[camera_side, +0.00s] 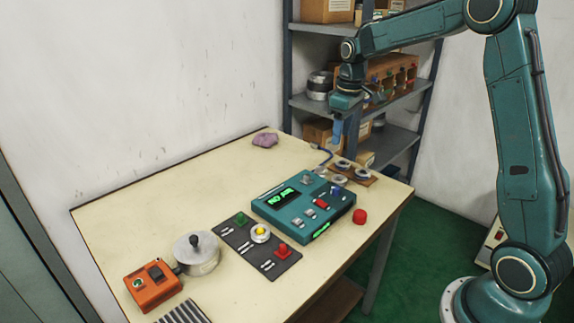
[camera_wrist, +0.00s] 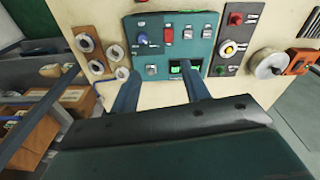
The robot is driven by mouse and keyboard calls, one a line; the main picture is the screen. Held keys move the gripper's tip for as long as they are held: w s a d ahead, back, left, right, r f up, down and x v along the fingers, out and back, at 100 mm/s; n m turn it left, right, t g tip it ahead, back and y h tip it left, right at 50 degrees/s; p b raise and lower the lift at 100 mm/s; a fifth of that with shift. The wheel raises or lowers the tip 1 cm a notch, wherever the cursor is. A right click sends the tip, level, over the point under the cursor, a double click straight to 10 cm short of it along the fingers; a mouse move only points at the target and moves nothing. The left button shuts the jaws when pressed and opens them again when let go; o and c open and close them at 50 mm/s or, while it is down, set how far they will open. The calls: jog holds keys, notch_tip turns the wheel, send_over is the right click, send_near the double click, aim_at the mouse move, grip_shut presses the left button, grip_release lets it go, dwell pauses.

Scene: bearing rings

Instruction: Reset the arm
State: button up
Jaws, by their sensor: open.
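My gripper (camera_side: 337,134) hangs in the air above the far right part of the table, pointing down. In the wrist view its two blue fingers (camera_wrist: 162,88) stand wide apart with nothing between them. Several metal bearing rings lie on a brown board (camera_wrist: 103,69) at the table's right side. One ring (camera_side: 341,180) shows in the side view, below my gripper and apart from it. The teal control box (camera_side: 300,208) with a lit green display stands left of and nearer than the board.
A dark panel (camera_side: 272,262) carries green, yellow and red buttons. A red knob (camera_side: 360,217) sits by the right edge, a purple cloth (camera_side: 265,140) at the back. Shelves (camera_side: 300,103) stand behind.

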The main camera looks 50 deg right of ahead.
jog(key=s+a+r+t, duration=0.1)
jog(key=s+a+r, duration=0.6)
jog(key=s+a+m+t, duration=0.1)
jog(key=s+a, duration=0.3)
jog(key=s, duration=0.6)
jog(key=s+a+m+t, duration=0.1)
jog(key=s+a, duration=0.3)
jog(key=s, duration=0.6)
jog(key=shift+s+a+t, duration=0.3)
jog(key=shift+a+t, duration=0.05)
jog(key=shift+t, duration=0.45)
jog(key=shift+r, duration=0.1)
